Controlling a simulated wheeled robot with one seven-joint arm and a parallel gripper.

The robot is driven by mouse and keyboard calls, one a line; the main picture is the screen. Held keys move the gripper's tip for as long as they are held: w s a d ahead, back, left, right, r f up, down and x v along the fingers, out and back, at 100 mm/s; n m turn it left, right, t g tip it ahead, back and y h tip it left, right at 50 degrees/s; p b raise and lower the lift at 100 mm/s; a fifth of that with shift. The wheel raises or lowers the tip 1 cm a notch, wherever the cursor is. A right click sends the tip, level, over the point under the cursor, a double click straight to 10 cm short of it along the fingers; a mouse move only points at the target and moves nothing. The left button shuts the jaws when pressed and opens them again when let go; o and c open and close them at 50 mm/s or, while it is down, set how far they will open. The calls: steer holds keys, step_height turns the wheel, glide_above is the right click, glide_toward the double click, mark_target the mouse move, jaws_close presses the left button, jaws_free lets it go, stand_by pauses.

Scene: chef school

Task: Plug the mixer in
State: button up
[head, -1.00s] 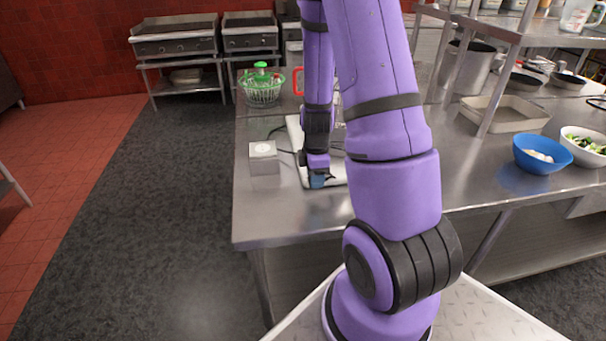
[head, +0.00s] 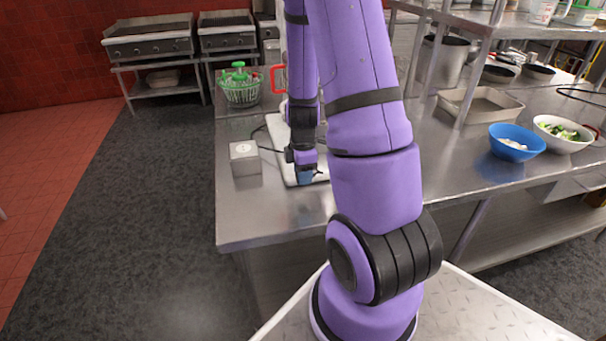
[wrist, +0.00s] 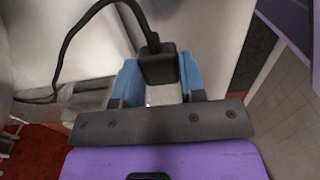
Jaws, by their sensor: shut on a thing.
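My gripper (head: 306,177) is low over the near end of a white board on the steel counter. In the wrist view my gripper (wrist: 160,78) has its blue fingers shut on a black plug (wrist: 158,66). A black cord (wrist: 72,42) rises from the plug and loops to the left. A pale box (head: 245,158) with a small mark on top stands on the counter, left of my gripper and apart from it. It may be the outlet; I cannot tell. I cannot make out the mixer; my arm hides part of the counter.
The white board (head: 280,150) lies under my gripper. A green-lidded basket (head: 240,90) stands at the counter's back left. A blue bowl (head: 515,143), a white bowl (head: 563,133) and a metal tray (head: 480,104) are to the right. The counter's near-left corner is clear.

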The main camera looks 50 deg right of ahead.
steer(key=shift+r, duration=2.35)
steer(key=shift+w, duration=0.1)
steer(key=shift+w+a, duration=0.4)
steer(key=shift+w, duration=3.45)
steer(key=shift+w+a, duration=0.35)
steer(key=shift+w, duration=3.45)
steer(key=shift+w+a, duration=0.4)
steer(key=shift+w, duration=3.45)
